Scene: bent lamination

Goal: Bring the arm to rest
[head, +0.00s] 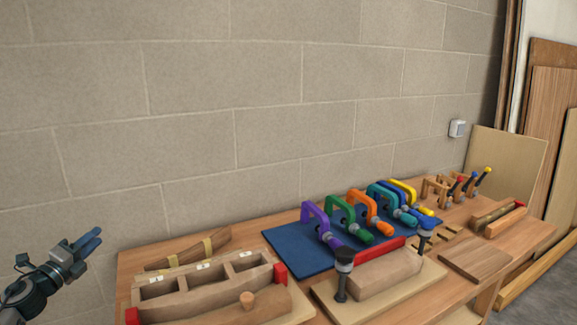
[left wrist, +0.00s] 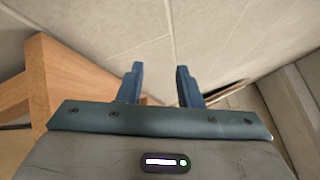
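My left gripper (head: 89,241) is at the lower left of the head view, to the left of the workbench and apart from it. In the left wrist view its two fingers (left wrist: 158,84) stand apart with nothing between them. My right gripper is in neither view. The workbench (head: 130,262) carries a wooden form (head: 205,290) with compartments and red end blocks, close to the bench's left end. Several coloured C-clamps (head: 340,220) stand in a row on a blue mat (head: 284,242).
Small wooden clamps (head: 460,188) stand at the far right end. A block wall (head: 200,100) runs behind the bench. Boards (head: 550,100) lean at the right. Space around my left gripper looks clear.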

